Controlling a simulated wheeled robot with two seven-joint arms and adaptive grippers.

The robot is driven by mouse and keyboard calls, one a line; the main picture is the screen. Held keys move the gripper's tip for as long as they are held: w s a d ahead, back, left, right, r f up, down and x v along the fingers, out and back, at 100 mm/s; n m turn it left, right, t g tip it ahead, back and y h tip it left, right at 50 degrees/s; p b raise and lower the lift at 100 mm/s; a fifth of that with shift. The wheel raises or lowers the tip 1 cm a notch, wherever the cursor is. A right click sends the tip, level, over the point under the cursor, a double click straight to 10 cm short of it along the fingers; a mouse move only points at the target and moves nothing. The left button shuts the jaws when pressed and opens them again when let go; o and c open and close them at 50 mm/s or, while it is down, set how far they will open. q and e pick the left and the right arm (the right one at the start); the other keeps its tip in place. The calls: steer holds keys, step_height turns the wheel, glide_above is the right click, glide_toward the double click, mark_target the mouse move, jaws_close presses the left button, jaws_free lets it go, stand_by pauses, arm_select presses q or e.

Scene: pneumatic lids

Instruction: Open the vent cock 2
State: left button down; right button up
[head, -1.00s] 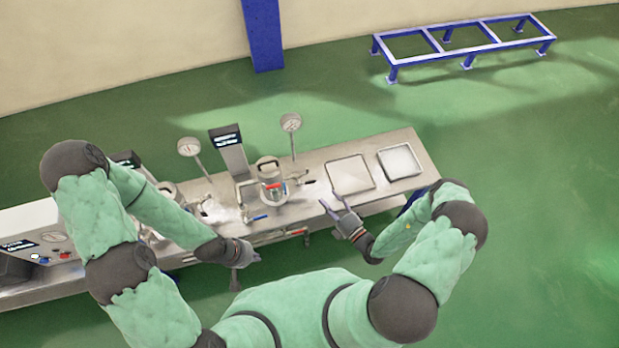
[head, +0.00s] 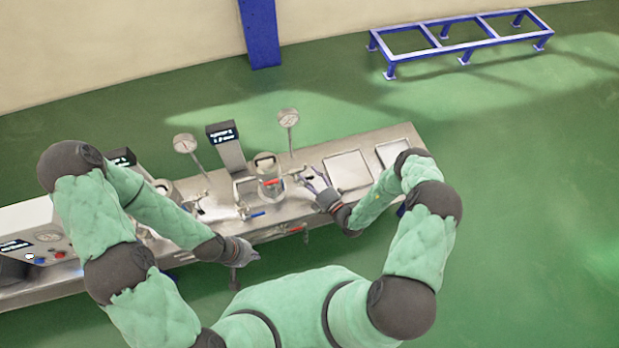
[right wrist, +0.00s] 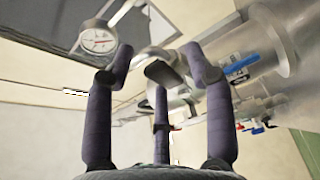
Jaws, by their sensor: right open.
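A metal vessel (head: 270,183) with a red handle stands on the steel bench. A small metal fitting (head: 299,171), which seems to be the vent cock, sits at its right side. My right gripper (head: 311,181) is open, with its fingertips close to this fitting. In the right wrist view, the fitting's curved grey lever (right wrist: 160,70) lies between the spread fingers of the right gripper (right wrist: 158,78); I cannot tell whether they touch. My left gripper (head: 240,252) is at the bench's front edge, and its fingers are too small to judge.
A pressure gauge (head: 289,118) stands behind the vessel and shows in the right wrist view (right wrist: 97,38). A display post (head: 228,148) is left of it. A blue-handled valve (head: 256,214) is at the front. Two square trays (head: 347,170) lie right of my right gripper.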

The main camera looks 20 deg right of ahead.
jaws_close()
steer(key=shift+r+n+p, duration=0.4)
steer(key=shift+n+p, duration=0.2)
steer(key=shift+p, duration=0.2)
steer(key=shift+g, duration=0.3)
jaws_free()
